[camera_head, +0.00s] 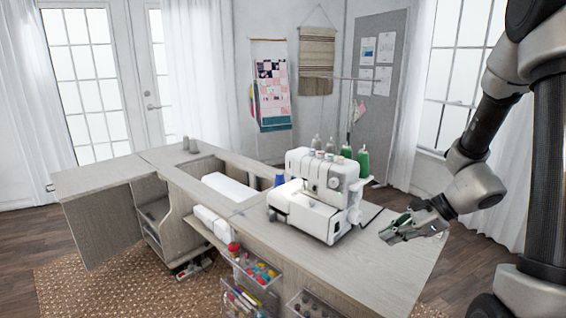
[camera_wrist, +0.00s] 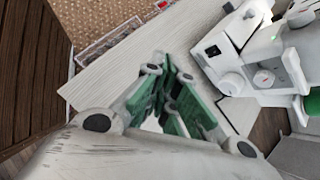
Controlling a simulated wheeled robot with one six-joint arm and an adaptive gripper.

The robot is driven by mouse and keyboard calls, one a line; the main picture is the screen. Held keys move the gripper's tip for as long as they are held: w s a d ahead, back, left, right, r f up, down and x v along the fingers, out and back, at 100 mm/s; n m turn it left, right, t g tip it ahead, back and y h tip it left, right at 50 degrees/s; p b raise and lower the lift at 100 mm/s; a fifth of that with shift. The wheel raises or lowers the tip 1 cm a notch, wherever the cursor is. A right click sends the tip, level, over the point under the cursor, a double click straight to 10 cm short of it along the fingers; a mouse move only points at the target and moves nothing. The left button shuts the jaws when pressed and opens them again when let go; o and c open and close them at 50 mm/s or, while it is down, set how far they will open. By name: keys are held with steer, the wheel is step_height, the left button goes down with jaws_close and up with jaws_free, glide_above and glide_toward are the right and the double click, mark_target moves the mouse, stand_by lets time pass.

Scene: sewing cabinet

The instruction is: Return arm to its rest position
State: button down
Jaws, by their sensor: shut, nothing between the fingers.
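My gripper (camera_head: 392,236) is at the right end of the cabinet top, over the pale wood surface and to the right of the sewing machine. It points left, toward the machine, and is shut with nothing in it. My arm comes down to it from the upper right. In the wrist view my gripper (camera_wrist: 170,95) shows its green finger pads, with the cabinet top (camera_wrist: 130,65) beyond. How high the fingers are above the surface I cannot tell.
A white overlock machine (camera_head: 320,195) with several thread spools stands left of my gripper; it also shows in the wrist view (camera_wrist: 255,65). Clear drawers (camera_head: 250,275) are at the cabinet front. A cabinet leaf (camera_head: 105,225) hangs open at left. A window (camera_head: 465,60) is behind my arm.

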steer(key=s+d+r+n+h, duration=0.3)
steer(key=s+r+n+h, duration=0.1)
steer(key=s+r+n, duration=0.5)
steer(key=s+d+r+n+h, duration=0.3)
steer(key=s+r+n, duration=0.7)
steer(key=shift+d+n+h, duration=0.15)
steer(key=shift+n+h, duration=0.15)
steer(key=shift+h, duration=0.1)
steer(key=shift+s, duration=0.1)
